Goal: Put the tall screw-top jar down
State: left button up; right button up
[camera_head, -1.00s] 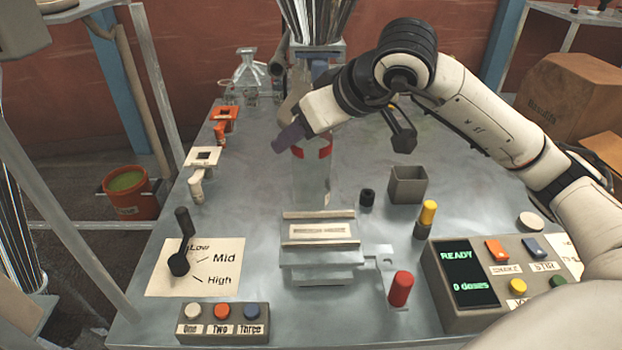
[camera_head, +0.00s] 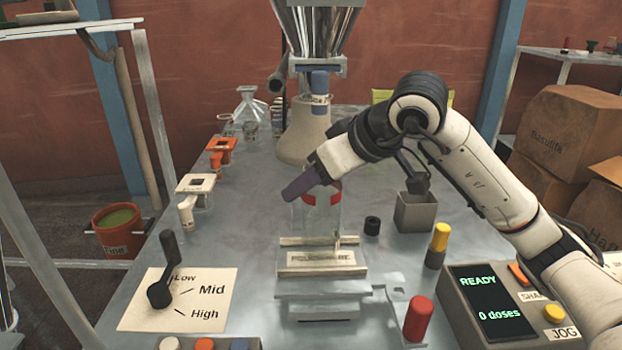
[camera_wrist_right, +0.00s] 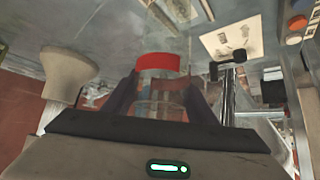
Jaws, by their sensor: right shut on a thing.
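The tall clear jar (camera_head: 318,218) with a red band is upright at the middle of the table, just behind a small labelled platform (camera_head: 320,259). I cannot tell whether its base touches the table. My right gripper (camera_head: 312,188) reaches in from the right and is shut on the jar's upper part, near the red band. In the right wrist view the jar's red band (camera_wrist_right: 158,63) shows between the two dark fingers (camera_wrist_right: 157,95) and the clear wall is partly hidden. My left gripper is not in view.
A filler hopper and pale cone (camera_head: 305,135) stand behind the jar. A grey square cup (camera_head: 415,212) and a small black cap (camera_head: 372,225) are to its right. A red knob (camera_head: 418,318) and control box (camera_head: 500,300) are at front right.

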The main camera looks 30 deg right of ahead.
jog(key=shift+f, duration=0.45)
jog(key=shift+f+b, duration=0.2)
jog(key=shift+b, duration=0.2)
jog(key=o, duration=1.3)
jog(key=p+v, duration=0.2)
jog(key=v, duration=0.8)
jog(key=shift+s+r, duration=0.15)
